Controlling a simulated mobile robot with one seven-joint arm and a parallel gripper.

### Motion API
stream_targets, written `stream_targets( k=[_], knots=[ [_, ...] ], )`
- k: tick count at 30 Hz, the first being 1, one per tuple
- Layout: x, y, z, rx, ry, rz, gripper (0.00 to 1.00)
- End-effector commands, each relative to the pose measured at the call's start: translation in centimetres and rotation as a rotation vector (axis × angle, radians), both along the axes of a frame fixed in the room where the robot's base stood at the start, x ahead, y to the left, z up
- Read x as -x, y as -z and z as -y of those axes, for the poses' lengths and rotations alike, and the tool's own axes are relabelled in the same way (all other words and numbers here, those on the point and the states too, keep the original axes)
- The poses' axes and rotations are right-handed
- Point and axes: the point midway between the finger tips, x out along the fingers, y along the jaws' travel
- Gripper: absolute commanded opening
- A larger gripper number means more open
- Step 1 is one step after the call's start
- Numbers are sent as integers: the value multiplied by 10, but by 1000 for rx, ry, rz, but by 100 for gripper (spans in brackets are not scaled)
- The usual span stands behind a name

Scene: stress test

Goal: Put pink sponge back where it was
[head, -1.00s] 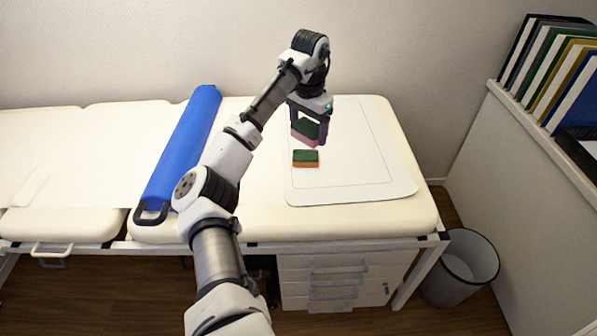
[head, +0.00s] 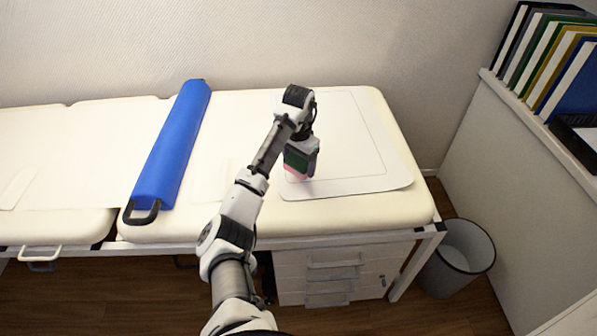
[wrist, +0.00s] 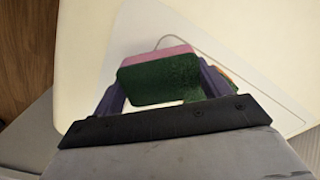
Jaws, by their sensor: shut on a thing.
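The pink sponge (head: 295,173) has a green scouring side and hangs in my gripper (head: 300,158), over the left front part of the white mat (head: 372,184) on the padded bench. In the wrist view the pink sponge (wrist: 158,78) fills the space between my two purple fingers, green side toward the camera and pink edge beyond. My gripper is shut on it. A sliver of the orange sponge (wrist: 225,73) shows behind the right finger in the wrist view. In the head view the orange sponge is hidden behind my arm and gripper.
A blue roll (head: 172,150) with a black handle lies on the bench (head: 250,224), left of my arm. A waste bin (head: 462,262) stands on the floor at right. A ledge with binders (head: 545,65) rises at right. Most of the mat is bare.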

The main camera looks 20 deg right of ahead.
Motion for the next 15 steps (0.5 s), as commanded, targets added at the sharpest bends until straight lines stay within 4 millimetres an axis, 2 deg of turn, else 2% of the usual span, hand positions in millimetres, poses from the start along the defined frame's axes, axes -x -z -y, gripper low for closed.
stream_targets(
  k=[9, 15],
  knots=[
    [1, 40, -1, -1, -1, -3, 58],
    [1, 42, 0, 0, 0, -1, 58]
  ],
)
